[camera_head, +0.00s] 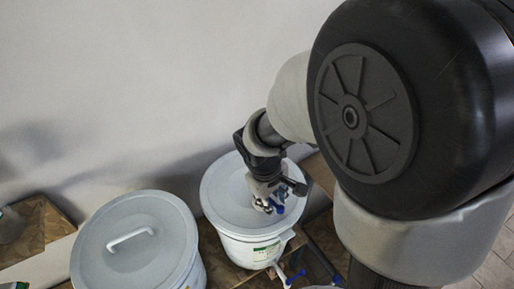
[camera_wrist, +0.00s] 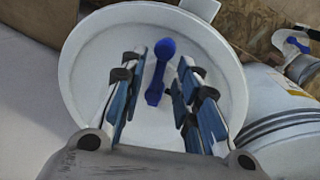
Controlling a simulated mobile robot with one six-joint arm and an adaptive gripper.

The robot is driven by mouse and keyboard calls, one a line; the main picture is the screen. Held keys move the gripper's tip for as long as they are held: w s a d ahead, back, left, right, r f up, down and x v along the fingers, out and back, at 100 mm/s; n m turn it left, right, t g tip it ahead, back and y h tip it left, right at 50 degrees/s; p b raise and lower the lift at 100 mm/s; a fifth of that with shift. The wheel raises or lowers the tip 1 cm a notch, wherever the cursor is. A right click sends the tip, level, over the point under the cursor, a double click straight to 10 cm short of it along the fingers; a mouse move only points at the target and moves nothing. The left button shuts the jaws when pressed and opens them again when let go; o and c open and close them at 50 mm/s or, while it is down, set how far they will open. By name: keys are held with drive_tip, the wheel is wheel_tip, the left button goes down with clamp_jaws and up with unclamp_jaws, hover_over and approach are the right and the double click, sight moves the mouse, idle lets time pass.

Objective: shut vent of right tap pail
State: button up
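The right tap pail (camera_head: 249,251) is white with a pale round lid, and the lid (camera_wrist: 92,75) fills the middle of the wrist view. The vent is a blue lever (camera_wrist: 157,75) standing out from the lid, with a rounded knob at one end. My gripper (camera_wrist: 161,62) is open over the lid, its fingers on either side of the blue lever with a gap on each side. In the head view my gripper (camera_head: 269,205) is low over the right part of the lid and partly hides the vent. Whether the fingertips touch the lid I cannot tell.
A second white pail (camera_head: 138,245) with a handle on its lid stands at left. A tap with a blue handle (camera_head: 297,277) sticks out low at the right pail's front; a blue tap handle (camera_wrist: 298,44) also shows in the wrist view. A pale wall (camera_head: 110,75) rises behind.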

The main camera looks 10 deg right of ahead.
clamp_jaws()
idle(0.4)
